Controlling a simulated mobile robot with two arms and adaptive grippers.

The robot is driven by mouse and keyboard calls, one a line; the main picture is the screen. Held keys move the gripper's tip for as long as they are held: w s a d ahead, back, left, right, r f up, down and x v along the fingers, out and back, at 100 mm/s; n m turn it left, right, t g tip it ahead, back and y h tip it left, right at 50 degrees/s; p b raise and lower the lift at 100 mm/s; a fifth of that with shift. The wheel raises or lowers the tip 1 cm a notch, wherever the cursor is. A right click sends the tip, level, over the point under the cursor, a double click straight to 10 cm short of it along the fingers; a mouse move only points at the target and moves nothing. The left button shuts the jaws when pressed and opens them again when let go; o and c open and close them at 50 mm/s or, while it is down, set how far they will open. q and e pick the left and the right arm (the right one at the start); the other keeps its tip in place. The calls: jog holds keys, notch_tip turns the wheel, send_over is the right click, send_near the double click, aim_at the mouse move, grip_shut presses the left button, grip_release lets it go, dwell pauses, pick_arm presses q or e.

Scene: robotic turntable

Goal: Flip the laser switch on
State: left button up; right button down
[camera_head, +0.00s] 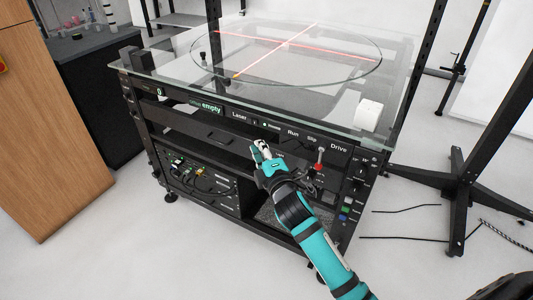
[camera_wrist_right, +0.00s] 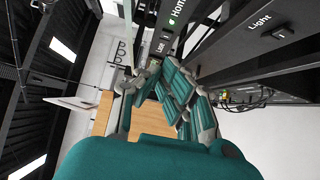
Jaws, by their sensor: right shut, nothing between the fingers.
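The laser label (camera_head: 239,115) is on the black front panel of the turntable cart, with a small switch (camera_head: 255,122) just right of it. In the right wrist view, part of the laser lettering (camera_wrist_right: 163,44) shows near my fingers; the switch itself is not clear there. Red laser lines (camera_head: 300,48) cross on the glass top. My right gripper (camera_head: 260,148) is shut and empty in front of the cart, a little below the laser label in the head view; whether it touches the panel is unclear. Its teal fingers (camera_wrist_right: 178,88) fill the middle of the wrist view. My left gripper is out of view.
A red-knobbed lever (camera_head: 320,165) stands right of my gripper. A light label with a switch (camera_wrist_right: 282,33) shows in the wrist view. A black stand (camera_head: 467,190) is at the right, with open floor before the cart.

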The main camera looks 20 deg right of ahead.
jog(key=s, duration=0.3)
jog(key=shift+s+d+r, duration=0.1)
jog(key=shift+s+d, duration=0.05)
jog(key=shift+d, duration=0.05)
